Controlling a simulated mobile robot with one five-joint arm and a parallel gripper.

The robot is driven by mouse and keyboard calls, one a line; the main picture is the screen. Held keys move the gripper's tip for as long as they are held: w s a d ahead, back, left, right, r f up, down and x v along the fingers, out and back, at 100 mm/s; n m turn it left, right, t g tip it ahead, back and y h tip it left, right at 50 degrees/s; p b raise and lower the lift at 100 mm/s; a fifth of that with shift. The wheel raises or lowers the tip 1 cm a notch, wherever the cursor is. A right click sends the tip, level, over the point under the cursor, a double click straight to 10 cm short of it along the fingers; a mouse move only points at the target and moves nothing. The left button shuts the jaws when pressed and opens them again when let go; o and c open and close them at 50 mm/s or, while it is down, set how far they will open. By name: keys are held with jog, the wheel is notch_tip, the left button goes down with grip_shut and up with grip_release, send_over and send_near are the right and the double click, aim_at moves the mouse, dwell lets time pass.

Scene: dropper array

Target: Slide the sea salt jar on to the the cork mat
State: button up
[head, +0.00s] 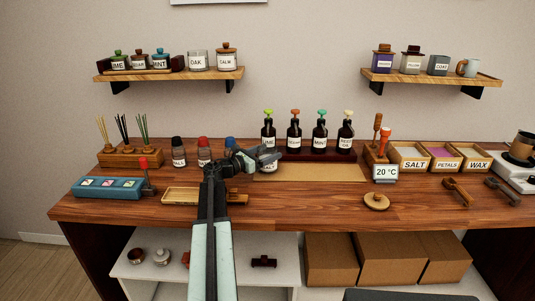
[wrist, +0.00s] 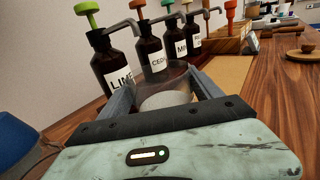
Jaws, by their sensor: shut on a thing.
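The sea salt jar (wrist: 166,98) is clear glass with white contents, between the two fingers of my gripper (wrist: 164,92) in the wrist view. In the head view the jar (head: 269,167) is partly hidden by my gripper (head: 262,157), with part of a white label showing. My gripper is shut on it. The cork mat (head: 318,173) is a flat tan rectangle in front of the dark pump bottles; it also shows in the wrist view (wrist: 230,72), right of the jar. The jar is at the mat's left end; I cannot tell if its base rests on the mat.
Several dark pump bottles (head: 295,136) stand close behind the jar and mat. Small capped jars (head: 204,153) stand to the left, partly behind my arm. A temperature display (head: 386,173) and a round wooden lid (head: 376,201) are to the right. The mat's visible surface is clear.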

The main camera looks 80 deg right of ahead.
jog(key=shift+f+b, duration=0.5)
jog(key=shift+f, duration=0.05)
jog(key=o, duration=2)
jog(key=shift+r, duration=0.1)
jog(key=v, duration=0.8)
jog(key=shift+d, duration=0.1)
